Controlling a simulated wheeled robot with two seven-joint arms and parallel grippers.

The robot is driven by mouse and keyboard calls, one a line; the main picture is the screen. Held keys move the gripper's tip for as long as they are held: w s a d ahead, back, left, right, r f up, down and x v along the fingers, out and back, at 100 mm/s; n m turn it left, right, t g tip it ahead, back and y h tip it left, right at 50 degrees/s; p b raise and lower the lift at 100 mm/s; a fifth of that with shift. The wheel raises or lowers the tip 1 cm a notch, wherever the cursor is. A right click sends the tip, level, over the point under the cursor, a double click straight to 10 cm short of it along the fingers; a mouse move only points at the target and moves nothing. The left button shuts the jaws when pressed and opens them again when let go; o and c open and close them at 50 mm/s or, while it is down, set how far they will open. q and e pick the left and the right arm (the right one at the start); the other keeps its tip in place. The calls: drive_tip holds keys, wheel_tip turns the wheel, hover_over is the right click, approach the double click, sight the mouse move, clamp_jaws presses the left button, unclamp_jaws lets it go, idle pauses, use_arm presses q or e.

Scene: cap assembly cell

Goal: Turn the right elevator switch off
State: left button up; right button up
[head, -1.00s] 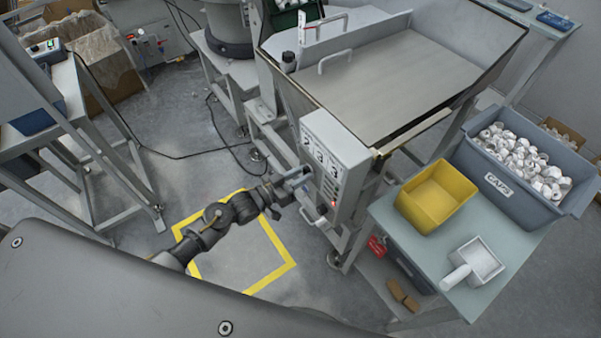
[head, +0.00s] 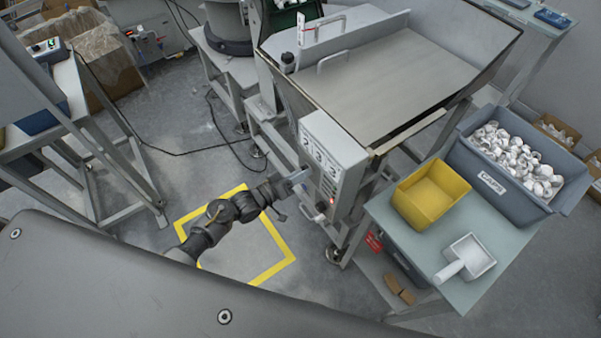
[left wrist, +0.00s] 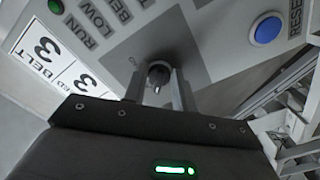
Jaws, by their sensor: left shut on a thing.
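The grey control box (head: 335,152) is on the front of the hopper machine in the head view. My left gripper (head: 300,178) reaches its face from the left. In the left wrist view a dark round switch knob (left wrist: 158,74) on the light panel sits between the two fingertips of my left gripper (left wrist: 160,88), which is shut on it. The knob has a small pale pointer mark. Its own label is hidden or unreadable, so I cannot tell which switch it is. The knob is hidden in the head view. My right gripper is not in view.
A blue RESET button (left wrist: 267,28) and a green button (left wrist: 56,6) are on the same panel. A red light (head: 332,199) shows low on the box. A yellow bin (head: 428,200), a white scoop (head: 468,258) and a grey caps crate (head: 505,185) stand on the table at right.

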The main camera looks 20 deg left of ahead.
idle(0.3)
use_arm(q)
drive_tip(key=o, duration=1)
drive_tip(key=b+v, duration=0.2)
drive_tip(key=v, duration=0.9)
drive_tip(key=shift+d, duration=0.1)
